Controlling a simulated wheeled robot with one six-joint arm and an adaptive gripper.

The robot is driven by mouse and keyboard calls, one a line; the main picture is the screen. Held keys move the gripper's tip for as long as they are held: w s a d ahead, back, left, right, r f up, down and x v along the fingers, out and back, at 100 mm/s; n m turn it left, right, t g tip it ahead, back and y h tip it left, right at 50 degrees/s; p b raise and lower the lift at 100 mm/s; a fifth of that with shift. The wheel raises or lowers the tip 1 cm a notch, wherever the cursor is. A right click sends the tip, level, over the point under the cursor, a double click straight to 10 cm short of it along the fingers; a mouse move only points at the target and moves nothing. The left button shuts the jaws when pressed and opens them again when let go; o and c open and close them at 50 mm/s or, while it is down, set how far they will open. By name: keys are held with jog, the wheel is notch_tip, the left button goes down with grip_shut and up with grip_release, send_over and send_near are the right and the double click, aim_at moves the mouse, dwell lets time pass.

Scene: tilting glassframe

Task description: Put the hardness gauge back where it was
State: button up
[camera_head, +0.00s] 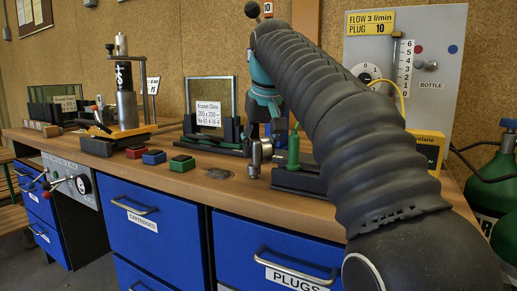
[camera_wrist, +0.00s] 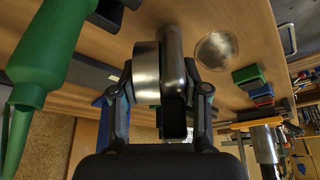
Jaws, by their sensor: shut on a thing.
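The hardness gauge (camera_wrist: 172,52) appears as a metal cylinder with a shiny round part beside it. My gripper (camera_wrist: 162,92) is shut on it, with one finger on each side. In the head view the gauge (camera_head: 255,158) hangs below my gripper (camera_head: 262,128), near the front of the bench. I cannot tell whether its lower end touches the bench top. My arm crosses the right of the head view and hides part of the bench behind it.
A round grey disc (camera_head: 218,173) lies on the bench left of the gauge. Red (camera_head: 136,152), blue (camera_head: 154,157) and green (camera_head: 182,163) blocks lie farther left. A green bottle (camera_head: 293,148) stands close right, at a black tray. A framed glass pane (camera_head: 211,105) stands behind.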

jog(key=shift+f, duration=0.1)
jog(key=o, duration=1.3)
jog(key=shift+c, duration=0.2)
jog(key=shift+r, duration=0.5)
jog(key=p+v, duration=0.5)
jog(key=v, duration=0.6)
jog(key=shift+d+r, duration=0.1)
